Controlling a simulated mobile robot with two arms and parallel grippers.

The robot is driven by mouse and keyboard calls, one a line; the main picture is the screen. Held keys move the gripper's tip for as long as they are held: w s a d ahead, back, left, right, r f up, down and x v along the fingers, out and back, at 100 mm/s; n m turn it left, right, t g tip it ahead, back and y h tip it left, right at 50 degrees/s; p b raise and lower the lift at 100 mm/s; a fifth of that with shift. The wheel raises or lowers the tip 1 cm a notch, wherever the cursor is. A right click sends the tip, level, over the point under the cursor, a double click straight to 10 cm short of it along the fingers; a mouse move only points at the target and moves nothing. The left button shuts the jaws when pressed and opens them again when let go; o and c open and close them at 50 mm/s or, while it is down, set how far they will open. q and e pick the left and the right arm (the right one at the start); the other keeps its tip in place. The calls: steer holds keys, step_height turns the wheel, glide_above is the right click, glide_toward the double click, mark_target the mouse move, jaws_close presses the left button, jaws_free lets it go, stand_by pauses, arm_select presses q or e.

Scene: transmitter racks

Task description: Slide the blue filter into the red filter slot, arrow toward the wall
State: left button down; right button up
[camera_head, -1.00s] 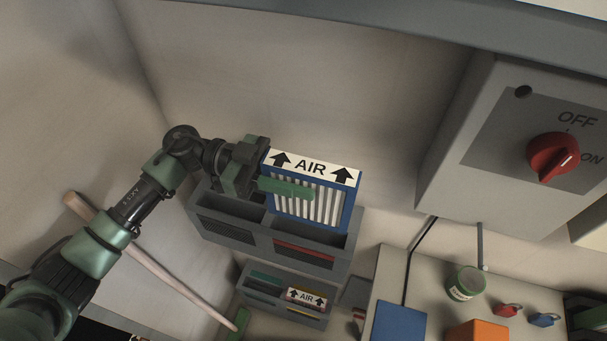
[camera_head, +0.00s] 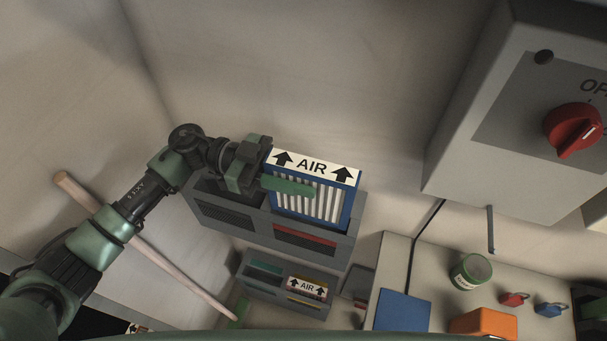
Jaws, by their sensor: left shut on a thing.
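The blue filter (camera_head: 311,189) has a blue frame, white pleats and a white top label reading AIR with two black arrows. The arrows point up in the picture, toward the wall behind. My left gripper (camera_head: 284,184) is shut on the filter at its left side, with a green finger across the pleats. The filter stands upright in the right bay of the grey two-bay housing (camera_head: 252,227); its lower part is hidden by the housing front. A red strip (camera_head: 304,237) marks the front of that bay. My right gripper is not in view.
A lower grey rack (camera_head: 262,283) holds a filter labelled AIR (camera_head: 307,287). A wooden-handled brush (camera_head: 150,251) leans at the left. A bench at the right carries a can (camera_head: 470,272), padlocks, a blue block (camera_head: 402,312) and an orange block (camera_head: 484,323). A switch box (camera_head: 530,110) hangs above.

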arm_select(q)
steer(key=shift+r+p, duration=0.1)
steer(key=shift+p, duration=0.65)
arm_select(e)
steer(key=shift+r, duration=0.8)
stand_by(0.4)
